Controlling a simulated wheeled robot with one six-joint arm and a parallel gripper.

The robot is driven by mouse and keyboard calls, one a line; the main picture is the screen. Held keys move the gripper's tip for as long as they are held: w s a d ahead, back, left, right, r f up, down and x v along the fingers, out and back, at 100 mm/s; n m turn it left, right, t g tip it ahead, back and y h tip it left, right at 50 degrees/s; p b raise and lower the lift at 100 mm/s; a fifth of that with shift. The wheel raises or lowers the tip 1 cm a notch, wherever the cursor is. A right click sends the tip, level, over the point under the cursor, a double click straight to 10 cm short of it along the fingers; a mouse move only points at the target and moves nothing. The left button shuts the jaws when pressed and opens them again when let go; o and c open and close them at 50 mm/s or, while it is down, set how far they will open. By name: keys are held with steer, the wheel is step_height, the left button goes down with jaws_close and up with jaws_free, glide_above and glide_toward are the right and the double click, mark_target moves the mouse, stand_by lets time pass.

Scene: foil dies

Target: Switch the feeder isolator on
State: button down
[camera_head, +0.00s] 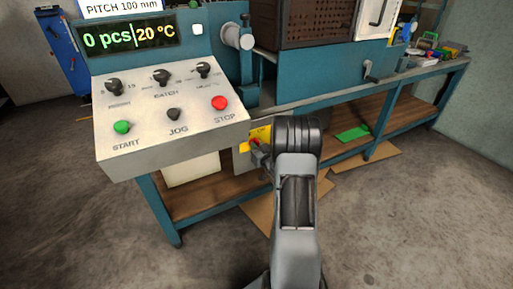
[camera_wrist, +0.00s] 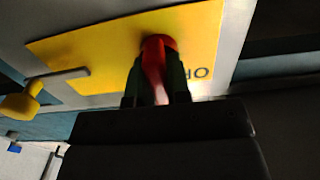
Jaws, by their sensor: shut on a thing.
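The feeder isolator is a red rotary handle (camera_wrist: 158,62) on a yellow plate (camera_wrist: 100,50), seen close up in the wrist view. My gripper (camera_wrist: 157,90) is shut on the red handle, with a dark finger on each side of it. Part of the lettering shows on the plate to the right of the handle; the rest is hidden. In the head view the yellow plate (camera_head: 262,131) sits below the right end of the control panel, and my arm and gripper (camera_head: 262,150) reach it, with a bit of red showing at the fingers.
The control panel (camera_head: 170,115) with knobs, a green START button (camera_head: 122,127) and a red STOP button (camera_head: 219,103) overhangs just left of the arm. Its display (camera_head: 130,37) reads 0 pcs and 20 °C. A yellow knob (camera_wrist: 22,103) is left of the plate.

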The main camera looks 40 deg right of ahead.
steer(key=c, duration=1.1)
jaws_free()
steer(key=s+p, duration=0.1)
steer(key=s, duration=0.3)
steer(key=s+a, duration=0.1)
steer(key=s, duration=0.4)
steer(key=s+a+p, duration=0.1)
steer(key=s, duration=0.3)
steer(key=shift+s+p, duration=0.3)
steer(key=shift+s, duration=0.05)
